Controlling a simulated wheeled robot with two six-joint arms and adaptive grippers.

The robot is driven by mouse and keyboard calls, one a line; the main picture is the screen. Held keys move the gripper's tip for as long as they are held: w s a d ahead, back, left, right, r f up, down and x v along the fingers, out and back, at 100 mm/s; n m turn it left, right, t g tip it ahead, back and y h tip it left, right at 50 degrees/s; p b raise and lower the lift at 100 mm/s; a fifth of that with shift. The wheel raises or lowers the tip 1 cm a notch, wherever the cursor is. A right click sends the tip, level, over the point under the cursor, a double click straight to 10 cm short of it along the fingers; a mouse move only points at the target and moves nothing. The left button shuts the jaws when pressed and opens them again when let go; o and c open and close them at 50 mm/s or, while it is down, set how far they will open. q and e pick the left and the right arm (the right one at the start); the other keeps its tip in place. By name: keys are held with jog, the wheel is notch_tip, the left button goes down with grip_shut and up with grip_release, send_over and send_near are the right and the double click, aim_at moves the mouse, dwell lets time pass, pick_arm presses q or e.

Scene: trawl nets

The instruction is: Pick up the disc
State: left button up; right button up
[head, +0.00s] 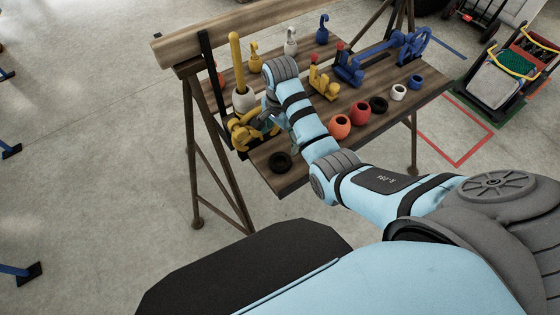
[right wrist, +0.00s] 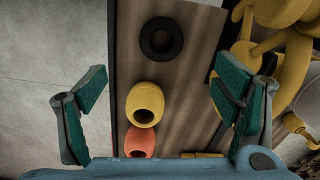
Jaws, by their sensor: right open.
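A black disc (head: 280,162) with a hole in its middle lies flat near the front left corner of the wooden bench. It also shows in the right wrist view (right wrist: 161,39), whole and clear of the fingers. My left gripper is not in view.
A yellow pot (right wrist: 145,103) and an orange pot (right wrist: 140,142) stand beside the disc. Yellow hardware (right wrist: 270,45) is close to the right finger. Red, white (head: 398,92) and blue (head: 416,82) pieces continue the row; blue fittings (head: 395,48) stand behind.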

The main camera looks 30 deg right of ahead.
aim_at(280, 159)
notch_tip(280, 159, down, 12)
jog(key=b, duration=0.3)
jog(key=shift+w+f, duration=0.1)
jog(key=shift+f, duration=0.05)
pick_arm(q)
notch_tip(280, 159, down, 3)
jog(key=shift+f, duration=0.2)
pick_arm(e)
jog(key=shift+c, duration=0.3)
jog(key=c, duration=1.2)
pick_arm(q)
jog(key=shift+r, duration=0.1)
